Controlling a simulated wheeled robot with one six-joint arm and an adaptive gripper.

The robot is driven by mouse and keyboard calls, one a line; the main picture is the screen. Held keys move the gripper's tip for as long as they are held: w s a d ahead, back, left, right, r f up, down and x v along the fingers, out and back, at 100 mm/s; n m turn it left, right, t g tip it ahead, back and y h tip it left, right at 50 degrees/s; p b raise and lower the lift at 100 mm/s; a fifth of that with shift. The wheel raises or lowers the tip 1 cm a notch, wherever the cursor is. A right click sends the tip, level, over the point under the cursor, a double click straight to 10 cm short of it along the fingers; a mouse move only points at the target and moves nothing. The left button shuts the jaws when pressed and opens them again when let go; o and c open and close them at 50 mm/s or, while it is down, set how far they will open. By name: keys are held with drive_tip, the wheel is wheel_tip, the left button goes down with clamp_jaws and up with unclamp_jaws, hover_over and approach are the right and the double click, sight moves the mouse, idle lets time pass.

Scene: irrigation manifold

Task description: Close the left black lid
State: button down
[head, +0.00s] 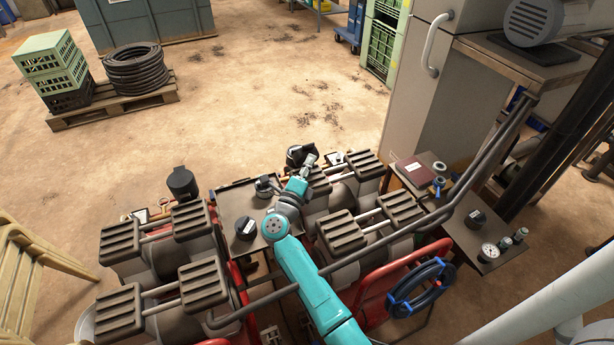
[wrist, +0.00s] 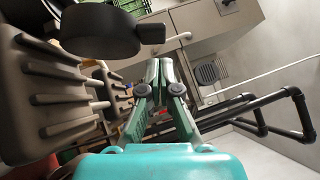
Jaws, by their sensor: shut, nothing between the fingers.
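The left black lid (head: 182,183) stands at the back of the left pump unit, with a small tab on its upper edge. It looks raised, but its exact angle is hard to tell. A second black lid (head: 296,155) is at the back of the right unit, partly hidden by my gripper. My gripper (head: 311,158) is shut and empty beside this second lid, well to the right of the left lid. In the wrist view, the shut fingertips (wrist: 160,68) are below and right of a large round black lid (wrist: 95,30); whether they touch it is unclear.
Ribbed brown blocks (head: 190,220) and more ribbed blocks (head: 345,235) flank a dark middle tray (head: 235,205) holding black knobs. A dark pipe rail (head: 400,225) crosses in front on the right. The floor (head: 240,110) behind is largely clear.

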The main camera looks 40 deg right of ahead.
drive_tip(key=shift+w+d+r, duration=0.15)
drive_tip(key=shift+w+r, duration=0.05)
drive_tip(key=shift+w, duration=0.35)
drive_tip(key=shift+w+d+r, duration=0.15)
drive_tip(key=shift+w, duration=0.4)
drive_tip(key=shift+r, duration=0.15)
